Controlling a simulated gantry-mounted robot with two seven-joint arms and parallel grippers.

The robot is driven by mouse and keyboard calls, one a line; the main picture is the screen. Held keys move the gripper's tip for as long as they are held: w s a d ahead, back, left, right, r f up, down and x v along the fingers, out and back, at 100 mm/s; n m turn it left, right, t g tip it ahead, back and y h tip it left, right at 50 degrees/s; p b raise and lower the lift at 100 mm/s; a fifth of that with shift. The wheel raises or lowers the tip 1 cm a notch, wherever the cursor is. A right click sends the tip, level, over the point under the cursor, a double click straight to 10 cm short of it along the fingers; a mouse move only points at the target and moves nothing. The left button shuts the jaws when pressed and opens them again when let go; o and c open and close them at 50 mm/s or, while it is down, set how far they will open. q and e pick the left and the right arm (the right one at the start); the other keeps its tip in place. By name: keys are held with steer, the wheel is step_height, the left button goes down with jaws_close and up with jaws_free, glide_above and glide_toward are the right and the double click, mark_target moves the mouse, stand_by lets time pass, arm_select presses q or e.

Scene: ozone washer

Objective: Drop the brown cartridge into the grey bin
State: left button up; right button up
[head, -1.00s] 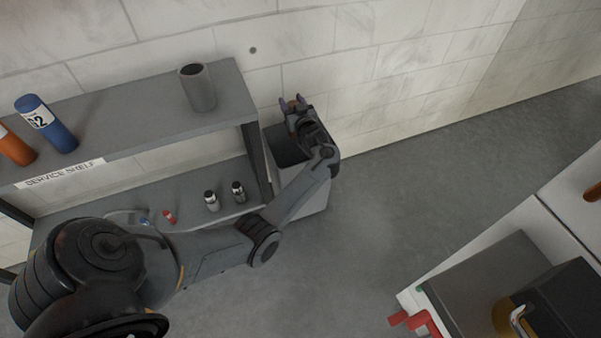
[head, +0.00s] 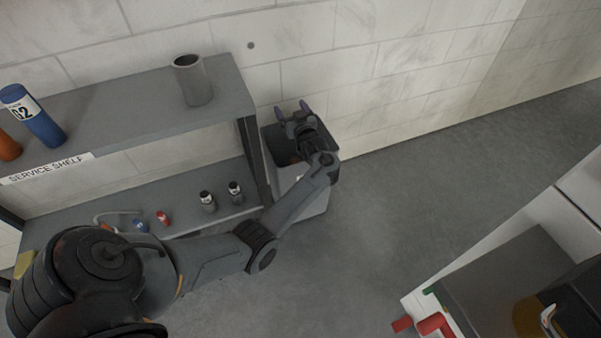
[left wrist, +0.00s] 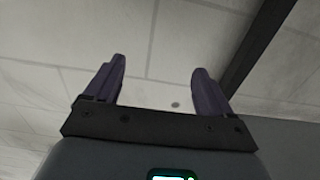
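The grey bin (head: 312,200) stands on the floor by the wall, just right of the shelf unit. Its dark opening (head: 282,146) is partly covered by my left arm. My left gripper (head: 292,110) is over the bin's far side, close to the wall. Its purple fingers are spread apart and nothing is between them. The left wrist view also shows the open, empty fingers (left wrist: 158,88) against the wall. I cannot make out the brown cartridge in or below the gripper; the bin's inside is mostly hidden. My right gripper is not in view.
The service shelf (head: 130,118) holds a blue canister (head: 34,118), an orange-brown one (head: 8,148) and a grey cup (head: 192,80). Small bottles (head: 207,201) stand on the lower shelf. A machine (head: 500,275) is at lower right. The floor between is clear.

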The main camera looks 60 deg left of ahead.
arm_select(q)
steer(key=p+v, duration=0.5)
steer(key=v, duration=0.5)
steer(key=shift+d+p, duration=0.35)
steer(key=shift+p, duration=0.05)
steer(key=shift+s, duration=0.1)
